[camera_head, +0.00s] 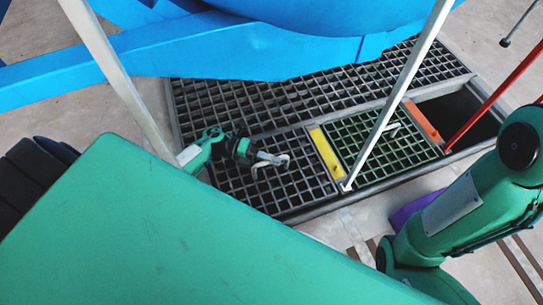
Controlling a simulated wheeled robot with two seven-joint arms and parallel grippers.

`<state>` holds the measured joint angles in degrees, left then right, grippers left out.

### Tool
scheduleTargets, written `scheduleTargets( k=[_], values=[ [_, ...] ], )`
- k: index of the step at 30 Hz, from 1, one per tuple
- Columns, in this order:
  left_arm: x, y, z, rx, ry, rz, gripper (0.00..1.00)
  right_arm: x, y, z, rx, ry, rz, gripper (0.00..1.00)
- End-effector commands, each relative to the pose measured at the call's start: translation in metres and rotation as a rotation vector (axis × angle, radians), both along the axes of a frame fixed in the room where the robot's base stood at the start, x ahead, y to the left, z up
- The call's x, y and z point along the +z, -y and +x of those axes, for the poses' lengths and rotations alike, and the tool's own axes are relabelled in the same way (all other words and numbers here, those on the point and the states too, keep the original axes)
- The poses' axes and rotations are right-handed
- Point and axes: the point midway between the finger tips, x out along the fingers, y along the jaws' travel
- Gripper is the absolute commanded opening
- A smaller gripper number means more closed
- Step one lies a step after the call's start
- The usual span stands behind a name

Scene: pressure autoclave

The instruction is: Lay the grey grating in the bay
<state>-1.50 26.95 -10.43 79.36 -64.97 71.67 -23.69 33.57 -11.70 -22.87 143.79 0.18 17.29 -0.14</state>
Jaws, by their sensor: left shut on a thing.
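The grey grating (302,178) is a dark square mesh panel at the front left of the floor frame (330,208), left of a yellow strip (325,153). It appears to lie within the left bay, but I cannot tell whether it sits fully flush. My left gripper (258,159) is over its left part, shut on its pale handle (271,162). The gripper and my forearm hide part of the grating's left side. My right arm comes in at the right; its gripper is out of view.
A green grating (370,142) with a pale handle lies right of the yellow strip. Beyond an orange strip (423,122) is a dark open bay (462,112). White posts (408,78) and a red post (500,92) rise nearby. A blue structure (230,45) overhangs the back.

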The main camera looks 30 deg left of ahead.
Motion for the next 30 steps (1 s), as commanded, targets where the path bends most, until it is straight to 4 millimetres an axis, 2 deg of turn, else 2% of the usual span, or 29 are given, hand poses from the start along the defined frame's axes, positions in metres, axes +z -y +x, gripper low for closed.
scheduleTargets(
  k=[30],
  values=[
    [-0.019,0.0,0.001,0.0,0.003,-0.004,0.0,-0.017,0.0,0.0,0.0,0.001,0.0,0.36]
  ],
)
